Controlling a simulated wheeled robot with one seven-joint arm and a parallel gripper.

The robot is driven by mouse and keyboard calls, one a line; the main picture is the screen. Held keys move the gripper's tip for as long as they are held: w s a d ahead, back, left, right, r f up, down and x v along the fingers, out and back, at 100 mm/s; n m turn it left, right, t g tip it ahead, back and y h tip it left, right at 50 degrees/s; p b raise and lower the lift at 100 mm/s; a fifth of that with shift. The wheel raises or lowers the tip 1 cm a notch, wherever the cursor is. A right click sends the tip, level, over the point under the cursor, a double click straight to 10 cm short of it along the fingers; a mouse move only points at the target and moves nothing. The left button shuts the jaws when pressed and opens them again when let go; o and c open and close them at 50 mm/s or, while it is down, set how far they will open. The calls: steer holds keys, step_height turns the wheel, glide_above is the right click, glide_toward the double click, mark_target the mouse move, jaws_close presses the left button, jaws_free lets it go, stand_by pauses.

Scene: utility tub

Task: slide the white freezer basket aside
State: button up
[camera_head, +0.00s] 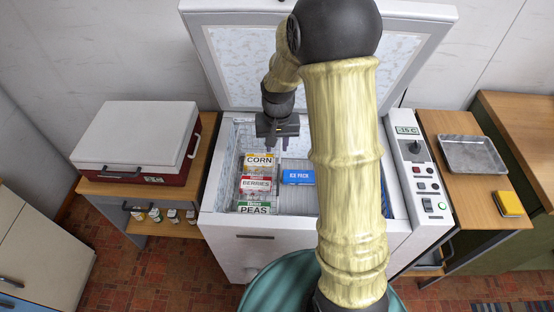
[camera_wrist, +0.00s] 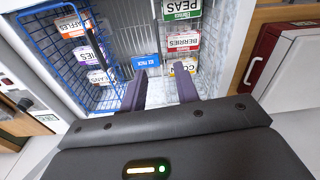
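The white freezer basket (camera_head: 236,160) is a wire basket at the left inside the open chest freezer. It holds packs marked corn (camera_head: 260,160), berries (camera_head: 256,184) and peas (camera_head: 254,207); they also show on the right in the wrist view. My gripper (camera_head: 283,145) hangs over the rear part of the freezer, right of the corn pack. In the wrist view my gripper (camera_wrist: 161,76) has its two fingers apart with nothing between them. It appears to be above the basket, not touching it. My arm hides the freezer's right part in the head view.
A blue ice pack (camera_head: 298,177) lies between the baskets on the freezer floor. A blue wire basket (camera_wrist: 52,60) with several packs stands on the other side. The raised lid (camera_head: 232,62) is behind. A red-and-white cooler (camera_head: 136,137) stands left of the freezer.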

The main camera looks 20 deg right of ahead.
steer(key=s+r+n+t, duration=0.1)
steer(key=s+r, duration=0.1)
steer(key=s, duration=0.6)
steer(key=s+r+n, duration=0.1)
steer(key=s+r, duration=0.2)
steer(key=s, duration=0.4)
steer(key=shift+s+r+t, duration=0.3)
steer(key=shift+s+t, duration=0.05)
steer(key=shift+t, duration=0.05)
